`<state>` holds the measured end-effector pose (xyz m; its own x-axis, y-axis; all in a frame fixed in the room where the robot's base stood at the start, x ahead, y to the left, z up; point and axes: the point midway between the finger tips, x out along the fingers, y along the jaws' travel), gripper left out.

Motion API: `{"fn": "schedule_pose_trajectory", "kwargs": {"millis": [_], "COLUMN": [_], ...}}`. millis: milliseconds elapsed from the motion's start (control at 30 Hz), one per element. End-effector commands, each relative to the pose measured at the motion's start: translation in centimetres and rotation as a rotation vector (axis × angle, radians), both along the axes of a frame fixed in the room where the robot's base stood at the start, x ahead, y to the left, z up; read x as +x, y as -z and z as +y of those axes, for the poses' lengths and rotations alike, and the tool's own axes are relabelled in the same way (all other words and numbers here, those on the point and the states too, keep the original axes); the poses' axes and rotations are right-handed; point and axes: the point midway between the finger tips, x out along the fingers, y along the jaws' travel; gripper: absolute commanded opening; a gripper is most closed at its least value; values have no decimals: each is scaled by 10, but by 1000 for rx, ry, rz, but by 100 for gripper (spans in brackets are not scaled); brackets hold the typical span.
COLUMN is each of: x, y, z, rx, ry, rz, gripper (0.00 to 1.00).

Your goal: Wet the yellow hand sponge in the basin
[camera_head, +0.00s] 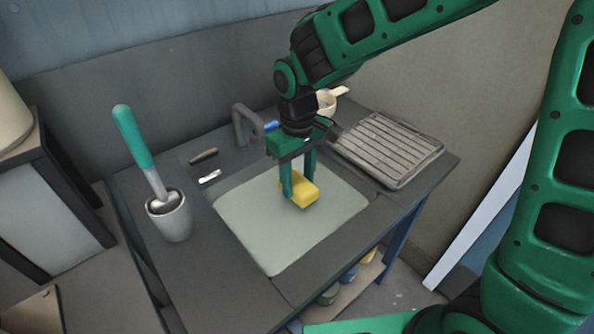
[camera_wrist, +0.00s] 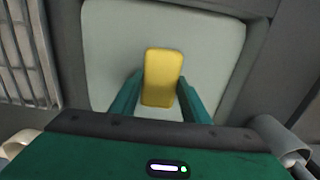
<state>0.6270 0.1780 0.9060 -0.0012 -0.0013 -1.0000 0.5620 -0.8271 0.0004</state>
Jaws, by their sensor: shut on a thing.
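The yellow hand sponge (camera_head: 303,191) is a small rounded block held between the fingers of my gripper (camera_head: 299,188). In the wrist view the sponge (camera_wrist: 163,76) stands out past the green fingertips, and my gripper (camera_wrist: 157,100) is shut on it from both sides. The basin (camera_head: 290,236) is a pale grey-green square set into the dark counter; it also shows behind the sponge in the wrist view (camera_wrist: 215,50). The sponge is over the far middle part of the basin. I cannot tell whether it touches the basin's surface or whether it is wet.
A grey ribbed drying rack (camera_head: 388,150) lies right of the basin. A grey cup (camera_head: 169,218) with a green-handled brush stands at the left. A dark faucet (camera_head: 246,125) rises behind the basin. Small items (camera_head: 209,177) lie behind left.

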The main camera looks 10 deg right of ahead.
Motion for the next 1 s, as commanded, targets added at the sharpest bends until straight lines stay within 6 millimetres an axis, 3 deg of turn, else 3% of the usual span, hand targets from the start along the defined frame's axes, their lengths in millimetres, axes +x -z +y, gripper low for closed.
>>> {"fn": "schedule_pose_trajectory", "kwargs": {"millis": [1000], "x": [0], "y": [88], "z": [-1], "rx": [-1], "ry": [2], "rz": [2], "gripper": [20]}}
